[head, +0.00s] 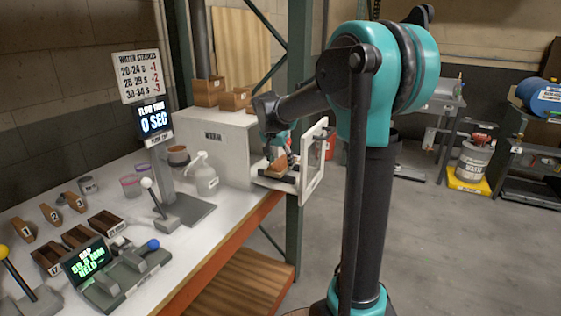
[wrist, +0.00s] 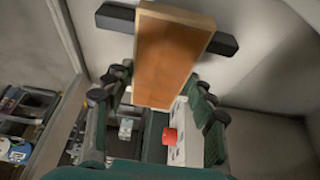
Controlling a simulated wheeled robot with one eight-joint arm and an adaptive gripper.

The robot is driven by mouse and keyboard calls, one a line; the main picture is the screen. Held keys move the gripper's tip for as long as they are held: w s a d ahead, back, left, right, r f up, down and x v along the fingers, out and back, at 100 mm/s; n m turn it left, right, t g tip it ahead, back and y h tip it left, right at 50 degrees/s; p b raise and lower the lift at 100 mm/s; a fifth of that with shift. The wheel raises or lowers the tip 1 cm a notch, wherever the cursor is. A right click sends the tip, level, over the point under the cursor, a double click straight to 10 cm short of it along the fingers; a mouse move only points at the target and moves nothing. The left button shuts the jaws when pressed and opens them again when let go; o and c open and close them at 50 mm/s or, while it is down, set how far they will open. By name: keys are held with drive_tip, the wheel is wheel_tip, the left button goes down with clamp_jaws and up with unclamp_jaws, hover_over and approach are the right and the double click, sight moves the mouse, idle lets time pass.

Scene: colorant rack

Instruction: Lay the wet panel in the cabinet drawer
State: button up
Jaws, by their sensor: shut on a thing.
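The panel (wrist: 172,55) is a brown-orange wooden board, seen lengthwise between my fingers in the wrist view. In the head view the panel (head: 279,165) shows small, at the open front of the white cabinet (head: 236,150). My gripper (wrist: 160,98) is shut on the panel; in the head view my gripper (head: 277,152) reaches down at the cabinet opening. A dark bar (wrist: 222,44) lies across behind the panel's far end; I cannot tell whether they touch. The drawer (head: 272,184) shows as a pale ledge with dark supports below the panel. Its inside is mostly hidden.
The cabinet door (head: 314,165) stands open to the right, close beside my gripper. Wooden boxes (head: 208,91) sit on the cabinet. A white pump bottle (head: 205,178) and flow cup stand (head: 185,212) are on the bench left. A display reads 55.5 mm, held (head: 88,258).

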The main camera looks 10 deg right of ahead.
drive_tip(key=o, duration=1.2)
drive_tip(key=shift+r, duration=0.1)
drive_tip(key=v, duration=1.2)
drive_tip(key=shift+r, duration=0.1)
